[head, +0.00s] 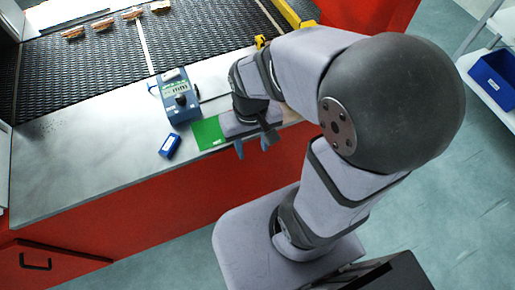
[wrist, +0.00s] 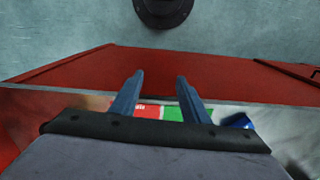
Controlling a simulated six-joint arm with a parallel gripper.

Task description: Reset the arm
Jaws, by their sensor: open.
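My gripper (wrist: 155,92) is open and empty in the wrist view, its two blue-grey fingers apart. In the wrist view a strip of green and red with white marks shows between and behind the fingers. My arm hides part of the counter on the right in the head view.
A blue-grey device (head: 176,97) with a display stands left of my gripper. A small blue box (head: 170,146) lies on the counter. The dark mesh belt (head: 85,75) behind bears several brownish items. A blue bin (head: 495,80) sits on a shelf at right.

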